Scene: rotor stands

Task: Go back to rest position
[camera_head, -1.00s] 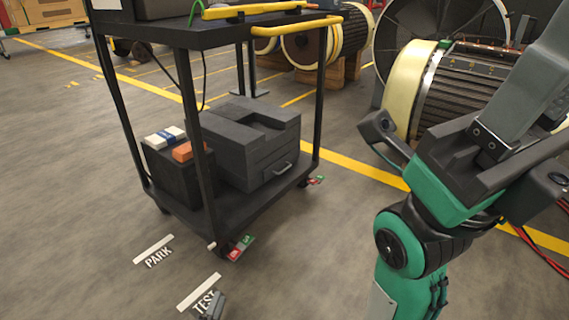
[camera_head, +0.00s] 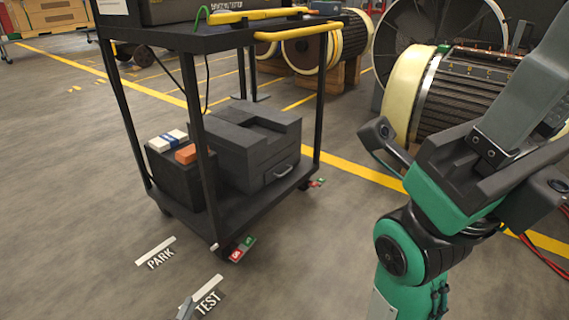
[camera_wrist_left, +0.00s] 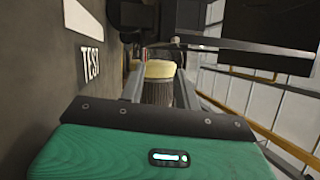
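My left gripper (camera_head: 187,308) shows only as a small grey tip at the bottom edge of the head view, just left of the floor word TEST (camera_head: 208,302). In the left wrist view its two fingers (camera_wrist_left: 158,85) stand apart with nothing held between them. Beyond the gap is a yellow-banded, dark ribbed rotor (camera_wrist_left: 158,69). My right arm (camera_head: 410,245), green and grey, is bent and fills the right of the head view.
A black cart (camera_head: 250,204) with a yellow handle (camera_head: 290,34) stands at left centre. A grey case (camera_head: 255,150) and a dark box (camera_head: 180,182) sit on its lower shelf. A large rotor (camera_head: 465,90) stands behind my right arm. Floor in front of the cart is open.

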